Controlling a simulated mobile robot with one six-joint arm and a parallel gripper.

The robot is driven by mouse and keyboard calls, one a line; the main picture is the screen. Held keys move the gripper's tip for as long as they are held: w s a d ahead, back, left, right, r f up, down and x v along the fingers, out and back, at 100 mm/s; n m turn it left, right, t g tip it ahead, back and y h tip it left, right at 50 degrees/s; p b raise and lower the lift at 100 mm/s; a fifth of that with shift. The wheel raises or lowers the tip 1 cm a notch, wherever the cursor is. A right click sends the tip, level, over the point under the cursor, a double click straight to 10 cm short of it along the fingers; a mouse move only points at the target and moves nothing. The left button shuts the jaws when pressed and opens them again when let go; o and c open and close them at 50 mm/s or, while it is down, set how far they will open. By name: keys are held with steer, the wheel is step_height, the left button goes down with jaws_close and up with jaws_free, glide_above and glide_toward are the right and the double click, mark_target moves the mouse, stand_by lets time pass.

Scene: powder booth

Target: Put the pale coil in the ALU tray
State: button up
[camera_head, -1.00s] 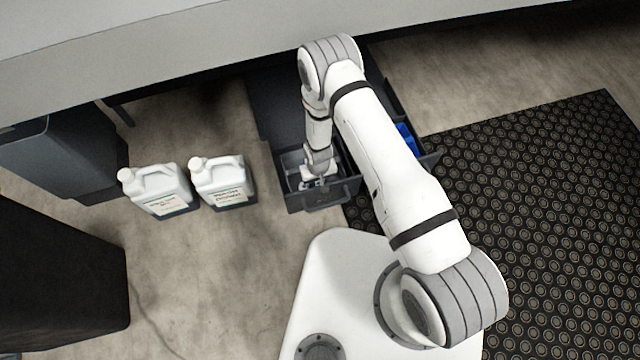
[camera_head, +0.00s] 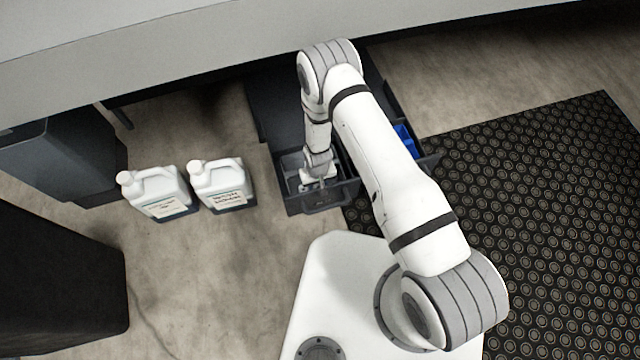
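My gripper (camera_head: 319,184) points down inside the left open compartment of a dark grey tray or drawer (camera_head: 322,201) beneath the bench. Its fingers are small and partly hidden by the wrist and the tray wall, so I cannot tell whether they are open or shut. I cannot make out the pale coil; anything between or under the fingers is too small or hidden. No ALU label is readable in this view.
To the right, partly behind my arm, another dark compartment holds something blue (camera_head: 403,140). Two white jugs (camera_head: 158,193) (camera_head: 222,184) stand on the floor at the left. A black studded mat (camera_head: 540,220) covers the right floor. The grey bench (camera_head: 200,50) overhangs the back.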

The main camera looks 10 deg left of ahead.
mark_target(318, 186)
step_height(318, 186, up, 11)
steer(key=p, duration=0.4)
steer(key=shift+r, duration=0.1)
